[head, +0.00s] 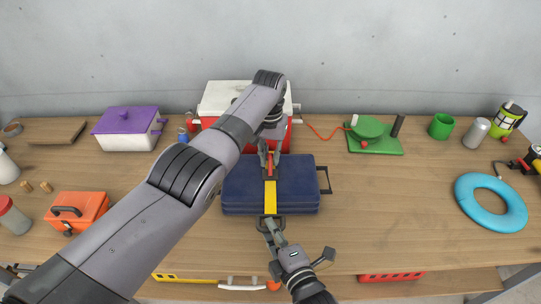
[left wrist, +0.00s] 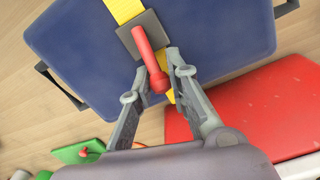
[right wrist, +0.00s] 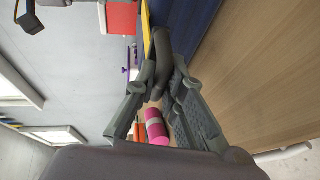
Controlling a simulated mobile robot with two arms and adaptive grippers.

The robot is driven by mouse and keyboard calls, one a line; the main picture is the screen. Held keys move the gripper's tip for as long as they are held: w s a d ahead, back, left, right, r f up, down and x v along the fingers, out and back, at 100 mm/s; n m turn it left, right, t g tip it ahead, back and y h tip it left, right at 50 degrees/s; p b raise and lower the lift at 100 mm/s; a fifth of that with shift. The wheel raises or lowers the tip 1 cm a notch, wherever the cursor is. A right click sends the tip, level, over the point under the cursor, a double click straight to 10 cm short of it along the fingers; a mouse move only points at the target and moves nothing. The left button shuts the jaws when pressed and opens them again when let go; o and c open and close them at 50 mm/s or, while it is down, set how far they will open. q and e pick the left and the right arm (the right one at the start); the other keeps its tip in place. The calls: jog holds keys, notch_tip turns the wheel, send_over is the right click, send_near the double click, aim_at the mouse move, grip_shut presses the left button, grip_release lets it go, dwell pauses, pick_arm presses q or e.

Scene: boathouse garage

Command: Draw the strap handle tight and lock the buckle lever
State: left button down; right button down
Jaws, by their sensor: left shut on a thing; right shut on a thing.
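A blue case (head: 240,190) lies on the workbench with a yellow strap (head: 270,198) across its middle. A grey buckle plate (left wrist: 139,35) with a red lever (left wrist: 150,58) sits on the strap at the far side of the case. My left gripper (head: 268,148) is shut on the lever's rounded end; its fingers are on either side of it in the left wrist view (left wrist: 158,76). The dark strap handle (right wrist: 165,58) is at the strap's near end. My right gripper (head: 268,226) is shut on this handle at the case's near edge. The lever's exact angle is unclear.
A red and white cooler (head: 228,98) stands just behind the case. A green stand (head: 377,148) and a blue ring (head: 466,208) are at right. The bench right of the case is mostly clear.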

aim_at(270, 154)
pick_arm(q)
jog(key=shift+r, duration=0.2)
jog(key=c, duration=1.5)
grip_release()
jog(key=shift+s+f, duration=0.1)
jog(key=shift+f, duration=0.05)
jog(key=shift+o, duration=0.2)
notch_tip(270, 154, up, 12)
jog(key=shift+a, duration=0.1)
